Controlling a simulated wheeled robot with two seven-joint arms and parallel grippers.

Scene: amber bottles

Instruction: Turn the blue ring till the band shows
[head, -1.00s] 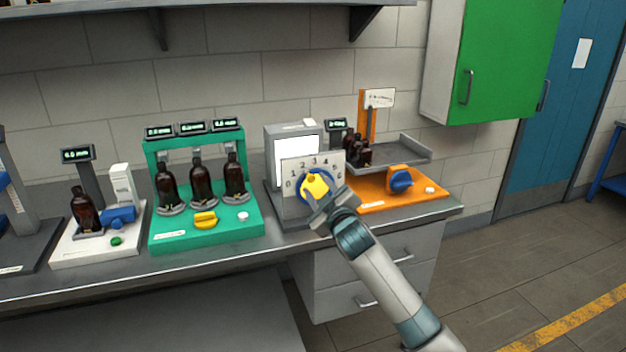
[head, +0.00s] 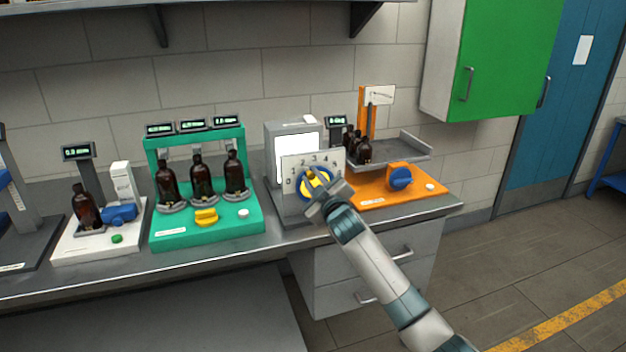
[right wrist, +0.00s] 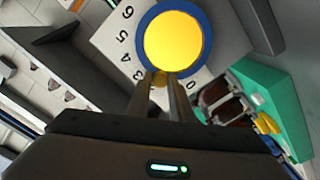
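The blue ring (head: 299,187) is on the front of a grey unit, around a yellow face, with a white number plate (head: 295,163) behind it. In the right wrist view the blue ring (right wrist: 205,40) circles a plain yellow disc (right wrist: 175,42). My left gripper is out of view.
A green stand (head: 165,238) with several amber bottles is left of the unit. An orange stand (head: 425,200) with a blue knob is close on the right. A white stand (head: 75,250) is farther left. The bench's front edge runs below them.

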